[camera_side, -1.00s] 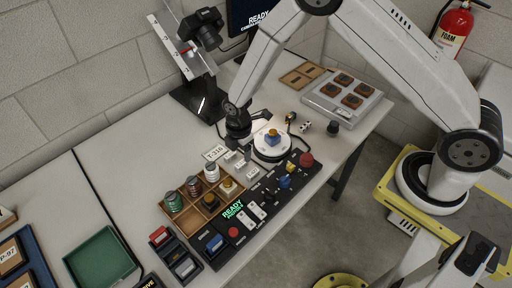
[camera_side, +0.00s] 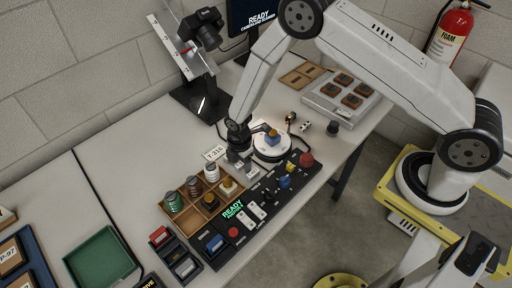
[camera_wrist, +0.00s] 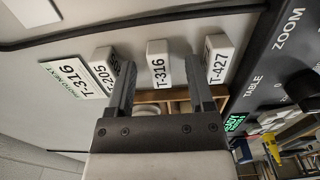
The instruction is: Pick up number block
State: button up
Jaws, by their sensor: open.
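Three white number blocks stand in a row in the wrist view: T-205 (camera_wrist: 104,65), T-316 (camera_wrist: 158,65) and T-427 (camera_wrist: 218,60). My gripper (camera_wrist: 159,76) is open and empty. Its two fingers sit left and right of the T-316 block in the picture, with bare space between each finger and that block. The left finger partly covers the T-205 block. A white card (camera_wrist: 75,76) beside the blocks reads "PHOTO NEXT T-316"; it also shows in the side view (camera_side: 214,153). In the side view, my gripper (camera_side: 240,163) is low over the row and hides part of it.
A black control panel (camera_wrist: 262,85) lies close to the right of the blocks. A round white turntable (camera_side: 272,147) with a blue-and-yellow item stands near the gripper. A wooden compartment tray (camera_side: 178,217) with spools is at the front left.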

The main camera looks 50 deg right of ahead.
dwell(0.4)
grip_shut()
jog(key=shift+r, duration=0.2)
jog(key=shift+r, duration=0.85)
jog(key=s+r, duration=0.1)
jog(key=r, duration=0.1)
jog(key=s+r, duration=0.3)
jog(key=r, duration=0.2)
jog(key=shift+s+d, duration=0.4)
jog(key=s+d+r, duration=0.1)
jog(key=s+r, duration=0.3)
jog(key=s, duration=0.5)
jog(key=shift+d, duration=0.3)
